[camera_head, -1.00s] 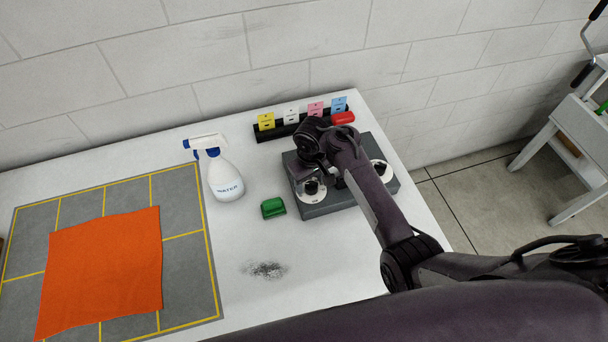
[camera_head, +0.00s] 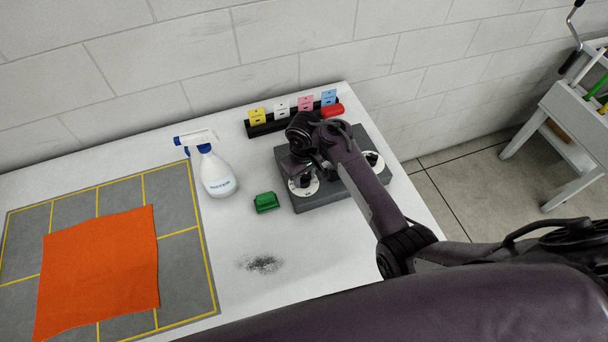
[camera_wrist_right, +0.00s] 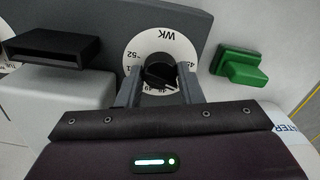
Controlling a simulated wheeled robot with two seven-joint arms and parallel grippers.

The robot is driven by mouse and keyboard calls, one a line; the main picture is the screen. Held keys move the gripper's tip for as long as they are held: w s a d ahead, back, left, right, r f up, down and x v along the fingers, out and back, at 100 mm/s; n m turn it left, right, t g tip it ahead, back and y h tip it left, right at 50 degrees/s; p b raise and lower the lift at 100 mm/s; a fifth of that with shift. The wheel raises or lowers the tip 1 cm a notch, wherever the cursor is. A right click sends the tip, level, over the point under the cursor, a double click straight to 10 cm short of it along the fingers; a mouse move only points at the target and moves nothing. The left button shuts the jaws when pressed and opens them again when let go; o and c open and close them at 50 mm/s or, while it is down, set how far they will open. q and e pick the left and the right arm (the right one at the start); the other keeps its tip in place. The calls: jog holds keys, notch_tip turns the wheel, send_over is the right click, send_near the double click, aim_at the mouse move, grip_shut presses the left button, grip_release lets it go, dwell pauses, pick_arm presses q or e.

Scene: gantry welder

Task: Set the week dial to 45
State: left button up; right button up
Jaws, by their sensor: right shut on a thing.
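The week dial is a white disc marked WK with a black knob, on the left part of a grey box (camera_head: 322,204). In the right wrist view the week dial (camera_wrist_right: 143,44) shows around the knob (camera_wrist_right: 160,70), with 52 at the left and numbers in the high forties at the lower edge. A white pointer line on the knob points to the lower right; its exact reading is too small to tell. My right gripper (camera_wrist_right: 160,84) is shut on the knob, one finger on each side. The arm partly hides the dial in the head view. My left gripper is not in view.
A second white dial (camera_head: 372,161) is on the box's right. A green block (camera_head: 266,203) and a spray bottle (camera_head: 217,175) stand left of the box. Coloured cards (camera_head: 305,103) and a red object (camera_head: 332,111) are behind. An orange cloth (camera_head: 98,272) lies on the gridded mat (camera_head: 182,281).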

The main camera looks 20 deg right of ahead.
jog(key=shift+n, duration=2.9)
jog(key=o, duration=1)
jog(key=shift+w, duration=0.1)
